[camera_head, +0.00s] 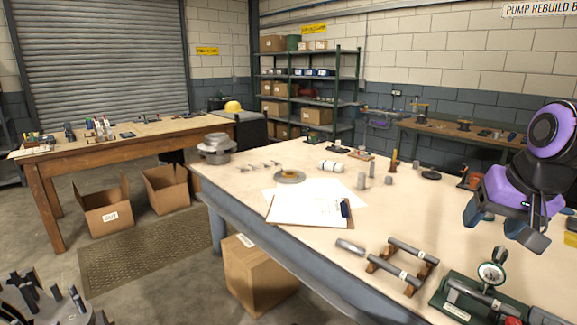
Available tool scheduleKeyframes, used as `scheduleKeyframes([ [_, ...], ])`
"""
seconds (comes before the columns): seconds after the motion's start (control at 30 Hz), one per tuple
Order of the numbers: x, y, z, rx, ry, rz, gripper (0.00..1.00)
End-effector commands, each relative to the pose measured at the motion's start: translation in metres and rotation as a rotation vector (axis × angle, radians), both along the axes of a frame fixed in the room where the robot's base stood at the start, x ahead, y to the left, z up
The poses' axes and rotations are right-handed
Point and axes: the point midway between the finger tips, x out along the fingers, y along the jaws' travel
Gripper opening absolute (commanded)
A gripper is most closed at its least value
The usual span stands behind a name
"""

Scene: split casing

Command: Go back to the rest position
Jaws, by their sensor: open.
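My gripper (505,230) is at the right of the view, purple and dark grey, raised above the right side of the workbench (235,205). Its jaws are apart and nothing shows between them. A grey metal casing (215,148) stands at the bench's far left corner. A round flange-like part (289,176) lies on the bench near the middle. My gripper is well apart from both.
A clipboard with paper (308,205) lies mid-bench. Grey shafts on a wooden cradle (402,262) and a green dial-gauge fixture (490,280) stand at the front right, below my gripper. Several small cylinders (362,181) stand behind. Cardboard boxes (258,275) sit on the floor.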

Motion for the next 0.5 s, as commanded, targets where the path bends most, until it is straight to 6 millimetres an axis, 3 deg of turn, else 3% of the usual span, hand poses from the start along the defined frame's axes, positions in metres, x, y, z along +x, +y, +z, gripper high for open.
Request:
scheduleKeyframes([
  [0.2,-0.051,0.027,0.034,-0.078,-0.039,0.166,0.65],
  [0.5,-0.1,0.044,0.052,-0.168,-0.058,0.295,0.65],
])
